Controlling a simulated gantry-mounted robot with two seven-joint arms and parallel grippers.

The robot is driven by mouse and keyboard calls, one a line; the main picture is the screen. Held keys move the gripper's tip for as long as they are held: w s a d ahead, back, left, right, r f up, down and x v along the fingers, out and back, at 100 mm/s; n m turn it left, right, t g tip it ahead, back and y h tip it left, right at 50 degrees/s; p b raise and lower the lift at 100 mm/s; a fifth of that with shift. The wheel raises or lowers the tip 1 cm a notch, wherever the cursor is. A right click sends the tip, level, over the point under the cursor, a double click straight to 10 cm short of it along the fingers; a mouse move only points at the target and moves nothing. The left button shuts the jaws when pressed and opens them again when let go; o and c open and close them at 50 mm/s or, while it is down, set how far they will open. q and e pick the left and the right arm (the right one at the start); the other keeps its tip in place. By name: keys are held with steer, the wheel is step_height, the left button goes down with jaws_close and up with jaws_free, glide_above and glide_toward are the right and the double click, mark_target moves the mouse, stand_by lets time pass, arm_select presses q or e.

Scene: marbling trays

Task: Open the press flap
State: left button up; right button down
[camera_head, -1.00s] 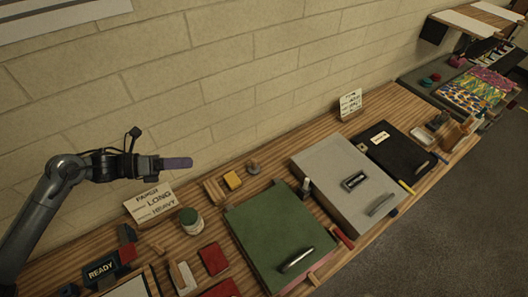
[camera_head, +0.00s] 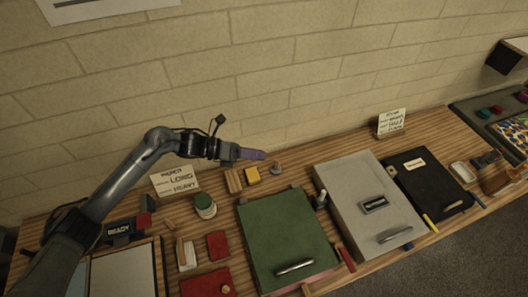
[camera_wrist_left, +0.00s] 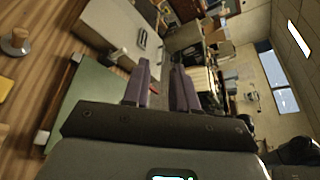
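My left gripper (camera_head: 252,154) hangs above the back of the table, pointing right, near the wall. Its two purple fingers are parted and empty in the left wrist view (camera_wrist_left: 163,88). Several flat lids with metal handles lie shut: a green one (camera_head: 284,232) with hinges at its back edge, a grey one (camera_head: 345,190) and a black one (camera_head: 425,180). I cannot tell for certain which is the press flap; the green one is nearest my gripper, in front and below. The green lid also shows in the left wrist view (camera_wrist_left: 88,98). My right gripper is out of view.
A yellow block (camera_head: 252,174), a lidded jar (camera_head: 205,206) and a paper sign (camera_head: 175,181) stand behind and left of the green lid. Red blocks and a white sheet (camera_head: 122,270) lie left. A small bottle (camera_head: 321,199) stands between the green and grey lids.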

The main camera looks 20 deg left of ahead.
arm_select(q)
steer(key=shift+x, duration=1.4)
jaws_close()
steer(key=shift+c, duration=2.3)
jaws_free()
steer(key=o, duration=0.5)
steer(key=shift+c, duration=0.2)
